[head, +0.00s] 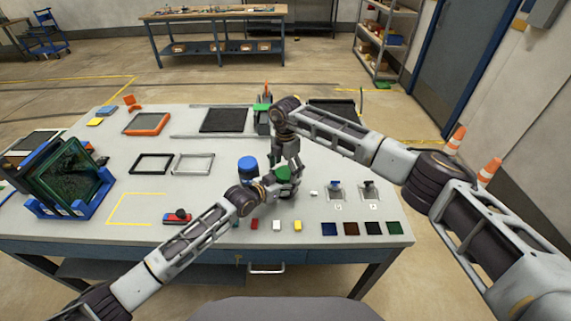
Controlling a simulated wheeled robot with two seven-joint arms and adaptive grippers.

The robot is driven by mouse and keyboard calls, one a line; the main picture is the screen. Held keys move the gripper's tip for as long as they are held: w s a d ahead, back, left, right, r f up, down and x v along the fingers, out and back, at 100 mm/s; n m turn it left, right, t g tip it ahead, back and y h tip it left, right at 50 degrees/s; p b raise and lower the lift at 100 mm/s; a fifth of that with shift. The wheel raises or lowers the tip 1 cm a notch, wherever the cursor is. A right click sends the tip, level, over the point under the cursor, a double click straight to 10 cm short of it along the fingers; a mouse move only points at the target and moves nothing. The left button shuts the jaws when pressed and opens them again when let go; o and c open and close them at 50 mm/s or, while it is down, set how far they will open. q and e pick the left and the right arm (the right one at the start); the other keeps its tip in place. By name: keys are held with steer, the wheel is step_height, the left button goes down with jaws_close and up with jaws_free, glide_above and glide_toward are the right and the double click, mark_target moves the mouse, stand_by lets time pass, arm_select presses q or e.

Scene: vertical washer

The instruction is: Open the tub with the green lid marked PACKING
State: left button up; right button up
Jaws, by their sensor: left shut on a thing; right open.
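The tub with the green lid (283,173) stands near the middle of the table, mostly hidden by my grippers. Any marking on it is too small to read. My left gripper (279,187) comes in from the left, low at the tub, and is shut on it. My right gripper (294,166) points down from above, open, at the green lid. I cannot tell whether its fingers touch the lid.
A blue-lidded tub (247,164) stands close by on the left. Small coloured blocks and dark square tiles (329,229) lie along the front edge. A blue rack (85,205) with panels stands at the left. The yellow-marked area (130,210) is clear.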

steer(key=shift+c, duration=0.5)
steer(key=c, duration=1)
steer(key=o, duration=1.1)
steer(key=shift+o, duration=0.2)
steer(key=shift+r, duration=2.25)
arm_select(q)
steer(key=o, duration=2.1)
steer(key=shift+c, duration=0.2)
